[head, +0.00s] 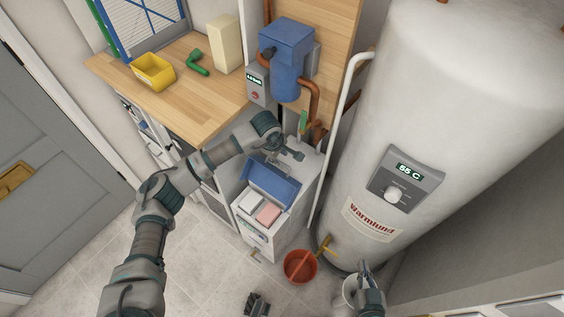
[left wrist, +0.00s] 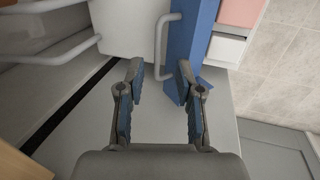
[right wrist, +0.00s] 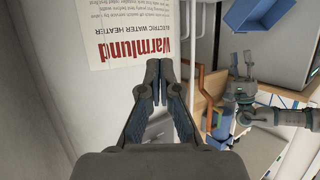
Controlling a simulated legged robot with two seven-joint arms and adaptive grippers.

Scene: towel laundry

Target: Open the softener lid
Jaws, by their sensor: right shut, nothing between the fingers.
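The softener (head: 254,238) is a pale grey cabinet with a blue lid (head: 272,182). The lid stands raised and tilted back, with a white block (head: 250,203) and a pink block (head: 268,214) showing in the opening in front of it. In the left wrist view the lid (left wrist: 190,40) is seen nearly edge-on, with a grey handle (left wrist: 163,45) on its outer face. My left gripper (head: 293,153) is behind the lid, open and empty; its fingertips (left wrist: 161,68) are near the handle, contact unclear. My right gripper (head: 364,268) is shut and empty, low by the water heater.
The water heater (head: 440,110) stands right of the softener, with a white pipe (head: 333,140) between them. A blue filter housing (head: 287,58) and copper pipes are behind. A wooden counter (head: 190,105) is at left.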

